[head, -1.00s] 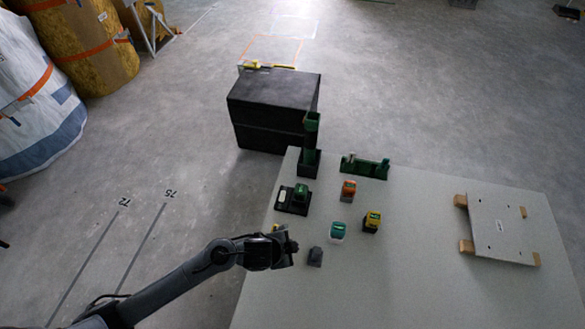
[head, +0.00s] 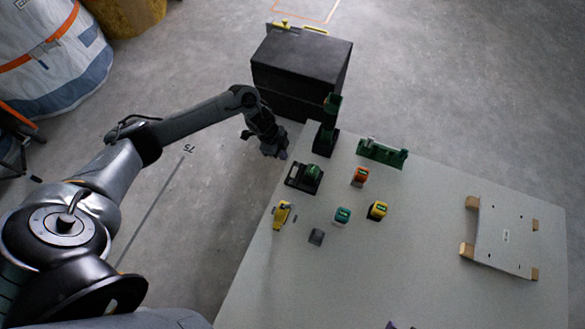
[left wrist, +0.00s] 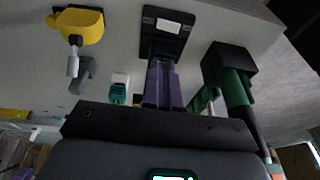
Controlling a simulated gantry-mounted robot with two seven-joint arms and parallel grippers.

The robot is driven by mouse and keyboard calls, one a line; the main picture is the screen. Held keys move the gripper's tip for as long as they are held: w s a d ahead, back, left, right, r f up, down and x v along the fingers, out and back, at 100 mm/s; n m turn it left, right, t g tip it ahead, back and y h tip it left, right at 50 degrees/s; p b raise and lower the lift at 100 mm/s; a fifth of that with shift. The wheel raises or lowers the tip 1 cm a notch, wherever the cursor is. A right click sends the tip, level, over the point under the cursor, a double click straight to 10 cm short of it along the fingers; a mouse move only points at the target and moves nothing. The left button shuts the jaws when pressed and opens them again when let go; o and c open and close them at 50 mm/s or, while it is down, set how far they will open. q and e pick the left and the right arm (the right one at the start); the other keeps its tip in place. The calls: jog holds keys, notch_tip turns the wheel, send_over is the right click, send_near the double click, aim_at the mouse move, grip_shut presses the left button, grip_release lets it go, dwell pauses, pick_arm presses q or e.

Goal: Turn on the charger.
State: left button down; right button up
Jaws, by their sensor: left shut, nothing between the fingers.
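The charger looks to be the black base (head: 298,178) with a green block (head: 313,172) on it, near the table's left edge in the head view. In the left wrist view a black plate with a white label (left wrist: 166,26), likely the charger, lies beyond my fingertips. No switch can be made out. My left gripper (head: 276,152) is shut and empty, up and left of the charger in the head view. Its purple fingers (left wrist: 162,84) are together in the left wrist view. Purple tips at the bottom edge look like my right gripper (head: 400,326), mostly cut off.
A green post on a black base (head: 326,138) stands close right of my left gripper. A black case (head: 300,65) is behind.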

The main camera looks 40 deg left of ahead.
pick_arm(q)
jog(key=b, duration=0.8)
send_over(294, 175)
jog(key=s, duration=0.1)
jog(key=f, duration=1.2)
jog(key=shift+a+f, duration=0.1)
jog(key=shift+a, duration=0.3)
jog(key=shift+w+a+f+b, duration=0.1)
jog(key=shift+f+b, duration=0.45)
jog(key=shift+f, duration=0.1)
